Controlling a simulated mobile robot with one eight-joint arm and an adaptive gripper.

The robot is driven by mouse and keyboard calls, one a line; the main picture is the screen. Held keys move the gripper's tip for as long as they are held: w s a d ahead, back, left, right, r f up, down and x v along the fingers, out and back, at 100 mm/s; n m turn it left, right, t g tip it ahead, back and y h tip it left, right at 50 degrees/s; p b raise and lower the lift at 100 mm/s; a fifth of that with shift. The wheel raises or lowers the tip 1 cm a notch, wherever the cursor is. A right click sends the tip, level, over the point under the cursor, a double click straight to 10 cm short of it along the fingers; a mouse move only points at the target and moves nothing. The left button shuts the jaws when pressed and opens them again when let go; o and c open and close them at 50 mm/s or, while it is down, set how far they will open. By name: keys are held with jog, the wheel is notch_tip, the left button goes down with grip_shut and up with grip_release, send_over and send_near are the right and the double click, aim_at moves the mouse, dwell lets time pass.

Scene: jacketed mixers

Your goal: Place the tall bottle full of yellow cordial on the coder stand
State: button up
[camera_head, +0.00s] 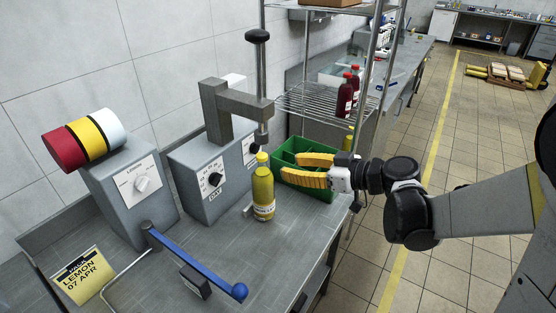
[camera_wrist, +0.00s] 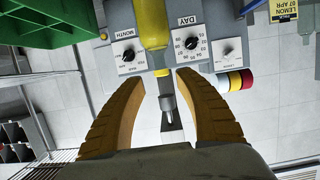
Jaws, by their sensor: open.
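The tall bottle of yellow cordial (camera_head: 263,192) stands upright at the bench, with a yellow cap and a pale label low on its side. Its neck is below the press head of the grey coder (camera_head: 205,178). The bottle hides its own footing, so I cannot tell whether it rests on the coder stand or on the bench. My gripper (camera_head: 291,167) is open and empty, to the right of the bottle and apart from it. In the wrist view the bottle (camera_wrist: 152,22) shows upside down at the top, its cap beyond the gap between the open fingers.
A green crate (camera_head: 290,157) sits under my gripper. A blue-handled lever (camera_head: 200,264) and a lemon date card (camera_head: 83,276) are at the front left. A grey box with a striped lamp (camera_head: 90,138) stands left. Red bottles (camera_head: 345,98) stand on the wire shelf.

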jog(key=s+d+f+m+g+h, duration=0.1)
jog(key=s+d+m+h, duration=0.4)
jog(key=s, duration=0.5)
jog(key=s+d+f+m+h, duration=0.1)
jog(key=s+d+m+h, duration=0.4)
jog(key=s, duration=0.6)
jog(key=shift+g+h, duration=0.4)
jog(key=shift+h, duration=0.4)
